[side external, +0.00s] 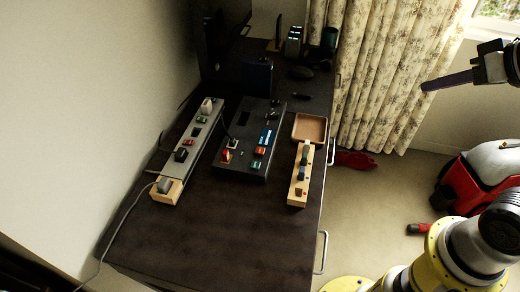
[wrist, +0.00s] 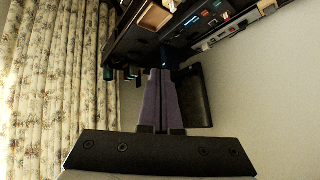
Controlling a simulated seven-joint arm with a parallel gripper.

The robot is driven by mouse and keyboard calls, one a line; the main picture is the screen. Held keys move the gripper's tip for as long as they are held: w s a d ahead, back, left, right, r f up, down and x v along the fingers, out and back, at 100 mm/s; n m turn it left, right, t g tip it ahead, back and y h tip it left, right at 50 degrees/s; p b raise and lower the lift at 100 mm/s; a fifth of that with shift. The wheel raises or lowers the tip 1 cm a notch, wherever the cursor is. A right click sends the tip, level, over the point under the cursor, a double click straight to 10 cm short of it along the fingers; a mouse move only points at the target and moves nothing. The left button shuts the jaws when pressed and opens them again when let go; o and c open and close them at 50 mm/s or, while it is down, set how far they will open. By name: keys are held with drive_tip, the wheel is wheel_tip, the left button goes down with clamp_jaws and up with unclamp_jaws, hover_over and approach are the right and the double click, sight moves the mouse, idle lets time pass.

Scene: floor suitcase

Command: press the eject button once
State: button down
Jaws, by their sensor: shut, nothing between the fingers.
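Several small coloured buttons and switches sit on a dark control panel (side external: 247,140) on the desk. A red-orange control (side external: 226,156) is at its front left, another (side external: 260,151) at its right, and a blue display-like part (side external: 267,137) is nearby. I cannot read any label, so I cannot tell which one is the eject button. My gripper (side external: 428,86) is shut and empty, high in the air to the right of the desk, well apart from the panel. In the wrist view its two purple-grey fingers (wrist: 160,76) lie together. The dark panel (wrist: 207,20) shows beyond them, upper right.
A wooden strip with controls (side external: 298,190) and a tan tray (side external: 310,128) stand right of the panel. A long grey strip with plugs (side external: 188,150) lies on the left. The front desk top (side external: 220,225) is clear. A floral curtain (side external: 375,70) hangs behind.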

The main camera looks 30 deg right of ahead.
drive_tip(key=w+a+r+m+t, duration=0.1)
drive_tip(key=w+r+t, duration=0.15)
drive_tip(key=w, duration=0.55)
drive_tip(key=g+y, duration=0.3)
hover_over(263, 153)
wheel_tip(263, 153, down, 24)
drive_tip(key=shift+m, duration=0.4)
drive_tip(key=shift+f, duration=0.15)
drive_tip(key=shift+f, duration=4.35)
drive_tip(key=shift+f, duration=0.1)
